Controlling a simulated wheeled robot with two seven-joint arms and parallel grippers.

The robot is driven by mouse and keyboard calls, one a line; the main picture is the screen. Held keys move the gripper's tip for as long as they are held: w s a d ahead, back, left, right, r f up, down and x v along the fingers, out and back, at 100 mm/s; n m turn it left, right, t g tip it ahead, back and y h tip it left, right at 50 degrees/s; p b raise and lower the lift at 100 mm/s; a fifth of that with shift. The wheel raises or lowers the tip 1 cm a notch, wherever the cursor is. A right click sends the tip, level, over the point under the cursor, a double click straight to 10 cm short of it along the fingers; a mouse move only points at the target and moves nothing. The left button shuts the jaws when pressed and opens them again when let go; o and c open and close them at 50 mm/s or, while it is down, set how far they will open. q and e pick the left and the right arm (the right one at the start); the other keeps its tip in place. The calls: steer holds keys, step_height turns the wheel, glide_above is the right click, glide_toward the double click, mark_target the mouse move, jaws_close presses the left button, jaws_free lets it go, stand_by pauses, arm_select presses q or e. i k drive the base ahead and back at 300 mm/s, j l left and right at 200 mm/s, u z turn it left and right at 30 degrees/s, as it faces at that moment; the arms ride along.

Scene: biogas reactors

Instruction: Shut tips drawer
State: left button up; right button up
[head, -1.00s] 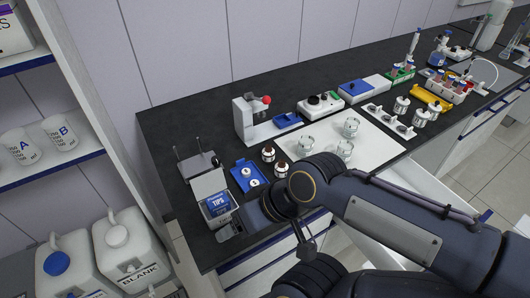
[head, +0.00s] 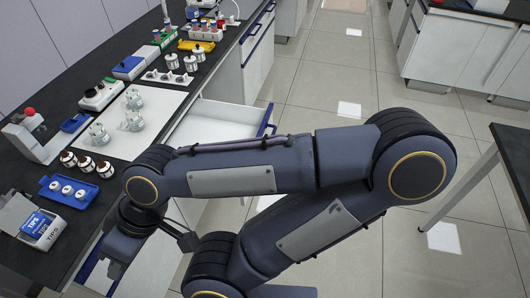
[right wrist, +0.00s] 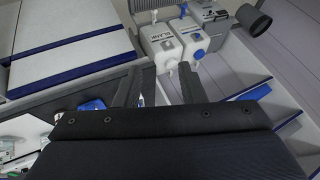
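A white drawer (head: 222,122) with a blue handle (head: 267,122) stands pulled out from the counter front in the head view. Its visible inside looks empty, and my right arm crosses in front of its near part. I cannot read a label on it. A box of tips (head: 38,228) stands open on the counter at the left. My right gripper (head: 112,268) points down beside the counter's front edge, nearer me than the open drawer. In the right wrist view its two fingers (right wrist: 162,88) are apart with nothing between them. My left gripper is not in view.
Brown-capped bottles (head: 85,163), a blue tray (head: 68,190) and glass vessels on a white mat (head: 150,125) stand on the counter. White jugs (right wrist: 163,50) show in the right wrist view. The tiled floor (head: 320,90) beyond the drawer is clear.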

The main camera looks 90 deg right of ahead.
mark_target(207, 121)
steer(key=z, duration=2.85)
steer(key=i+j, duration=0.25)
steer(key=i, duration=0.15)
steer(key=i+j, duration=0.3)
steer(key=i, duration=0.05)
